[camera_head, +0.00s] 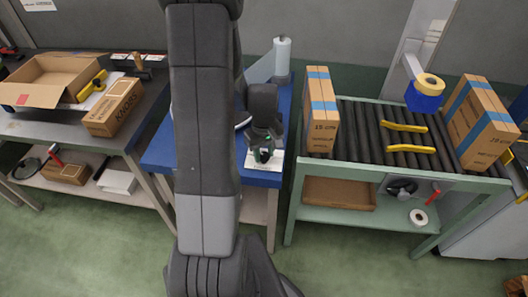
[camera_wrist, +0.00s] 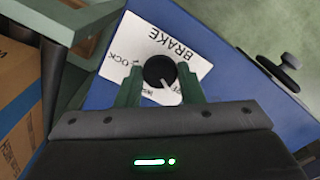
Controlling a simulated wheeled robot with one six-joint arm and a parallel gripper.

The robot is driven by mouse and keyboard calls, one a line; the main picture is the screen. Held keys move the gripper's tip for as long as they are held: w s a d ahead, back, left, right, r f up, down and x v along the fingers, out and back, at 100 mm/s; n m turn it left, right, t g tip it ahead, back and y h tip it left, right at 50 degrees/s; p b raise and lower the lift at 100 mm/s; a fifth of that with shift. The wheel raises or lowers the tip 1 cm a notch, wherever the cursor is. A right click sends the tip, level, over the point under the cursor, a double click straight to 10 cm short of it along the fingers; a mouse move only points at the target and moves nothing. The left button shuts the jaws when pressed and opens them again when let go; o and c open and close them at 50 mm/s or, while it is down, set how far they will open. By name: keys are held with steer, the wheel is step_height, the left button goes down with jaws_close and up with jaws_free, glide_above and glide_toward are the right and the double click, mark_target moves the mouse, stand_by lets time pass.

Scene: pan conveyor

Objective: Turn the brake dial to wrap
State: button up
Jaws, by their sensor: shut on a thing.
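The brake dial (camera_wrist: 159,70) is a round black knob with a white pointer mark, on a white plate (camera_wrist: 190,48) fixed to a blue surface. The plate reads BRAKE and LOCK; another label near the fingers is partly hidden. In the wrist view the pointer slants toward the lower right. My gripper (camera_wrist: 161,84) has its green fingers on either side of the dial and is shut on it. In the head view my gripper (camera_head: 264,153) is low over the white plate (camera_head: 250,161) on the blue table; the dial is hardly visible there.
Right of the blue table (camera_head: 160,158) stands a green roller conveyor (camera_head: 356,130) with a tall carton (camera_head: 320,110) close to my gripper. A paper roll (camera_head: 281,54) stands at the back. A grey bench (camera_head: 60,130) with boxes is on the left.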

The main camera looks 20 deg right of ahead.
mark_target(264, 155)
steer(key=shift+m, duration=0.3)
steer(key=m+b, duration=0.2)
steer(key=m, duration=0.3)
steer(key=shift+m, duration=0.3)
steer(key=m+b, duration=0.1)
steer(key=m, duration=0.4)
steer(key=shift+m, duration=0.4)
steer(key=o, duration=1)
steer(key=shift+r, duration=0.1)
step_height(264, 155, up, 14)
steer(key=shift+p, duration=0.45)
